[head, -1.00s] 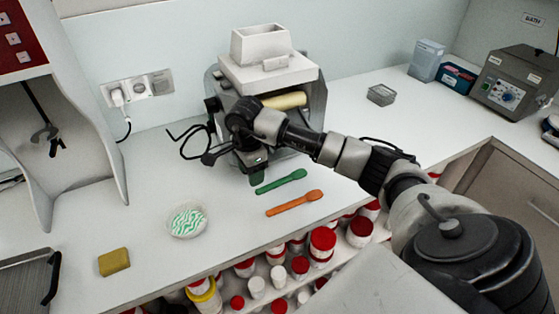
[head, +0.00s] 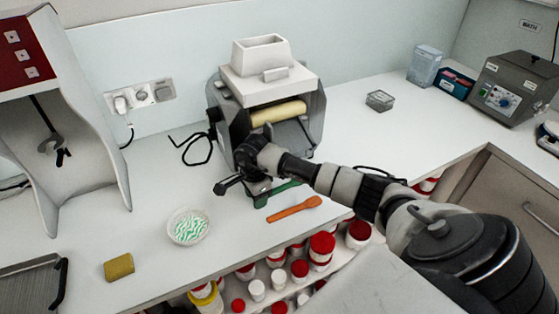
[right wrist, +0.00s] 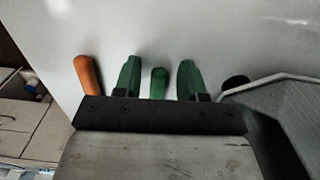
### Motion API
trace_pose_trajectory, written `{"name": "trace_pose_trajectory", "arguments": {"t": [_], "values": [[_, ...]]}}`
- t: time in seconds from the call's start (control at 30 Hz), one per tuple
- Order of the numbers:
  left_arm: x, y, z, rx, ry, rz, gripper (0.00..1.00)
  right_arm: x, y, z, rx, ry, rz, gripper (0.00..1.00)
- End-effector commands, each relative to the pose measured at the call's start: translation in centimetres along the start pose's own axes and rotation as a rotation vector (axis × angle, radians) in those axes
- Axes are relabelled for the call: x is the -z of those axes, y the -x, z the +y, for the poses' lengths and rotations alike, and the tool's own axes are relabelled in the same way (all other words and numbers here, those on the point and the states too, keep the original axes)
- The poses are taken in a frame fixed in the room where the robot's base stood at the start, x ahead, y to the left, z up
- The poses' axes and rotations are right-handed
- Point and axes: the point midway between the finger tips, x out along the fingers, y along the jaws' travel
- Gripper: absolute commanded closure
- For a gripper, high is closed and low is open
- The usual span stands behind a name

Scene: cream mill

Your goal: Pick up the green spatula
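The green spatula (head: 284,187) lies on the white counter in front of the mill, partly hidden by my right gripper in the head view. My right gripper (head: 259,197) is low over it. In the right wrist view, the green spatula's end (right wrist: 158,83) shows between the two green fingers of my right gripper (right wrist: 159,78). The fingers are open, with a gap on each side of the spatula. The orange spatula (head: 294,209) lies nearer the front edge and also shows left of the fingers in the wrist view (right wrist: 88,76). My left gripper is not in view.
The mill (head: 226,118) with its pale roller stands just behind. A white dish (head: 172,236) with green-striped cream and a yellow sponge (head: 119,267) lie to the left. Red-lidded jars (head: 322,244) sit on a shelf below the counter edge.

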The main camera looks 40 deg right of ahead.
Motion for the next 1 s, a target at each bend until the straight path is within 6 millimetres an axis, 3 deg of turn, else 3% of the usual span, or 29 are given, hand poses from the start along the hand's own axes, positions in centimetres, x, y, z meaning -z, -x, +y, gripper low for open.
{"name": "trace_pose_trajectory", "arguments": {"t": [0.03, 0.27, 0.63, 0.87, 1.0], "values": [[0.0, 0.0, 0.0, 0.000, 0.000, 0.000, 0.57, 0.0, 0.0, 0.0, 0.000, 0.000, 0.000, 0.67], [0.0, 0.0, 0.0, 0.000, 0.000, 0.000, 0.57, 0.0, 0.1, 0.0, 0.000, 0.000, 0.000, 1.00], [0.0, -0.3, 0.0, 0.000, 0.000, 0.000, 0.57, 0.0, 0.5, -0.1, 0.002, 0.001, -0.001, 1.00], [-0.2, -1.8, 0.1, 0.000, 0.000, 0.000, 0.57, 0.0, 3.1, -0.1, 0.006, 0.002, 0.001, 1.00], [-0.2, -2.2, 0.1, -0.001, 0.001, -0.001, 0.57, 0.0, 3.4, 1.9, 0.001, 0.003, 0.002, 1.00]]}}
